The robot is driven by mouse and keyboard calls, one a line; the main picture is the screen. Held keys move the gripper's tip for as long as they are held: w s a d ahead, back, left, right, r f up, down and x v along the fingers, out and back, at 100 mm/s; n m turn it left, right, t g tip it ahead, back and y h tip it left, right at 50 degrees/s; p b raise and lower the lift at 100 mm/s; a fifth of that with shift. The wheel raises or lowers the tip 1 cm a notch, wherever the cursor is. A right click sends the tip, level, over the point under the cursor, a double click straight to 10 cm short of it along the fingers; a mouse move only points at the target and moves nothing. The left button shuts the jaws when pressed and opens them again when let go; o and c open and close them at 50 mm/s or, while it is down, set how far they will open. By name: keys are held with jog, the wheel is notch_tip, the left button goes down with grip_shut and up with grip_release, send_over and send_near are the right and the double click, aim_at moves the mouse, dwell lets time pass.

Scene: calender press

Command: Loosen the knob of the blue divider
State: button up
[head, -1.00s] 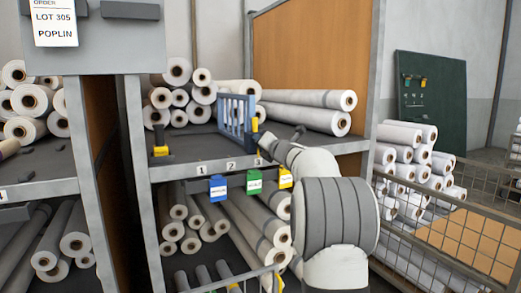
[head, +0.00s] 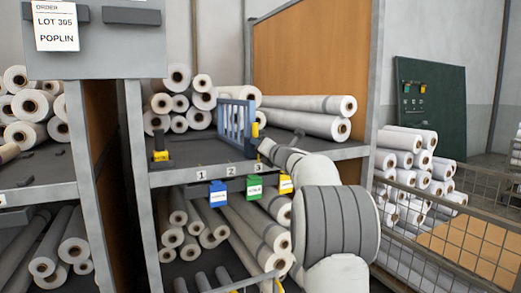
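The blue divider (head: 235,120) is a slatted panel standing upright on the middle shelf, in front of the stacked rolls. A yellow knob-like part (head: 261,118) shows at its right end, with more yellow and dark parts just below it. My gripper (head: 257,143) is at the right end of the divider, close to these parts. It is small and partly hidden by my arm's wrist, so I cannot tell whether its fingers are open or touching the knob.
The shelf (head: 200,155) has labels 1, 2 and 3 on its front edge. A yellow and dark fitting (head: 160,152) stands at its left. Blue (head: 218,194), green (head: 254,187) and yellow (head: 285,184) tags hang below. White rolls (head: 310,122) lie at the right.

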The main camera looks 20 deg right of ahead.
jog(key=s, duration=0.7)
jog(key=shift+s+d, duration=0.15)
jog(key=shift+s, duration=0.25)
dwell(0.3)
jog(key=s+a+r+m+g+h+p, duration=0.5)
jog(key=s+a+r+m+p, duration=0.4)
jog(key=m+p, duration=0.7)
jog(key=s+a+f+m+g+y+p, duration=0.1)
jog(key=s+a+m+g+p, duration=0.2)
jog(key=s, duration=0.7)
jog(key=s+a+f+m+g+y+p, duration=0.1)
jog(key=s+a+m+g+p, duration=0.3)
jog(key=s+p, duration=0.5)
jog(key=s+a+f+m+g+y+p, duration=0.1)
jog(key=s+a+m+p, duration=0.4)
jog(key=s, duration=0.5)
jog(key=a+g+y+p, duration=0.1)
jog(key=a+g, duration=0.1)
jog(key=shift+s+a+f+m, duration=0.15)
jog(key=shift+s+a+m, duration=0.15)
jog(key=shift+s+m, duration=0.1)
